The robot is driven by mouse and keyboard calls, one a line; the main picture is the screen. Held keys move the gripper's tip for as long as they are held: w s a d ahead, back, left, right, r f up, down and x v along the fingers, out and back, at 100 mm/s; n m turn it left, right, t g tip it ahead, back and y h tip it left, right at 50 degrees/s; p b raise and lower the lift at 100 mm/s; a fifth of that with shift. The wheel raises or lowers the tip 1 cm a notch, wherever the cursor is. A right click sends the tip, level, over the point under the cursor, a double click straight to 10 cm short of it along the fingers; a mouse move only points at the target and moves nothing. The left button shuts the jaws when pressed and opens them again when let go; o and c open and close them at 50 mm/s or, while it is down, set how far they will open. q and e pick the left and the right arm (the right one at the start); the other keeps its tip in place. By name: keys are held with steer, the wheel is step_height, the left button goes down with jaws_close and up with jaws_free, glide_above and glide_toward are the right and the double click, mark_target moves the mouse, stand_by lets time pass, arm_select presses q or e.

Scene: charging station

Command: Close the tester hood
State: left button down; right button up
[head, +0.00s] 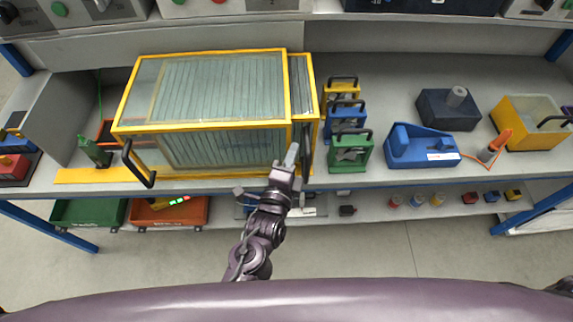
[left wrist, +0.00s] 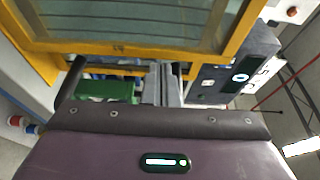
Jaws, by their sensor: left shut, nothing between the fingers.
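The tester hood (head: 215,90) is a yellow-framed box with clear ribbed panels, standing on the left part of the bench. A black handle (head: 137,163) sticks out at its front left, and a dark upright handle (head: 306,145) shows at its right end. My left gripper (head: 292,155) is shut and empty, in front of the hood's lower right corner; I cannot tell whether it touches the frame. In the left wrist view the fingers (left wrist: 161,84) point at the yellow frame (left wrist: 125,52), with clear panel above. My right gripper is not in view.
Green, blue and yellow handled blocks (head: 350,150) stand close to the right of the hood. A blue device (head: 420,147), a dark box (head: 447,108) and a yellow bin (head: 530,120) are farther right. Green (head: 88,212) and orange (head: 170,213) trays sit on the lower shelf.

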arm_select(q)
steer(key=shift+x, duration=0.8)
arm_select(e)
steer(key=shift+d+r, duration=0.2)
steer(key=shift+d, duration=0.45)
